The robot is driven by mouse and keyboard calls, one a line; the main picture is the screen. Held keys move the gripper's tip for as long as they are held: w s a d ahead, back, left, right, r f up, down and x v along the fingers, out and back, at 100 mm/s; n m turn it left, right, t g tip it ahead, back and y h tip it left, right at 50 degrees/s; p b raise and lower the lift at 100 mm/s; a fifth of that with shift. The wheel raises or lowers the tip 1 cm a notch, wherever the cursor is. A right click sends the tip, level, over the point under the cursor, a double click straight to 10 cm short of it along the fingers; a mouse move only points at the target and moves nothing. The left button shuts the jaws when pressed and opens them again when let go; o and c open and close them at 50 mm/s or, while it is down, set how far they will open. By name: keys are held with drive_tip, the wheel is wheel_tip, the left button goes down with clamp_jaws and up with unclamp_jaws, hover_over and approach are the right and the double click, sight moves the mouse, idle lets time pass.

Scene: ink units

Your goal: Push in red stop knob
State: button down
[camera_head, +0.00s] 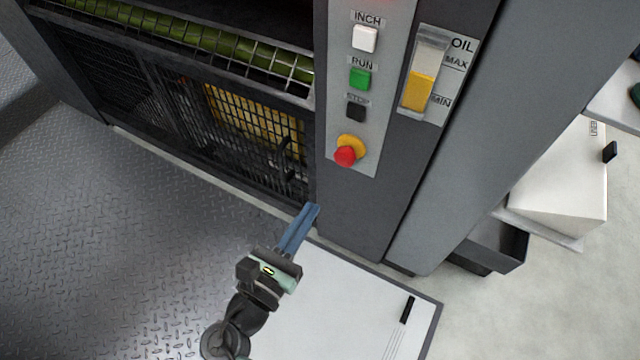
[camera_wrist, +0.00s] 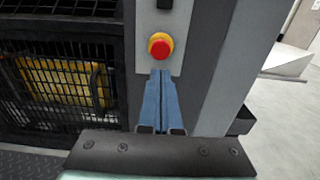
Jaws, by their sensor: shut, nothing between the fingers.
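The red stop knob (camera_head: 345,156) sits on a yellow collar (camera_head: 352,143) at the bottom of the grey control panel (camera_head: 344,90). It also shows in the wrist view (camera_wrist: 160,48), just above and beyond my fingertips. My gripper (camera_head: 313,209) has its two blue fingers shut with nothing between them. In the head view it is below and a little left of the knob, apart from it. In the wrist view the fingers (camera_wrist: 161,76) point up toward the knob, with a small gap below it in the picture. The knob is not hidden.
Above the knob are black STOP (camera_head: 356,111), green RUN (camera_head: 360,78) and white INCH (camera_head: 365,38) buttons. An oil gauge (camera_head: 425,75) is to their right. A mesh guard (camera_head: 225,115) with a handle is left. A white board (camera_head: 350,300) lies below my gripper.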

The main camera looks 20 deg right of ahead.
drive_tip(key=shift+p+v, duration=0.3)
drive_tip(key=shift+v, duration=1.3)
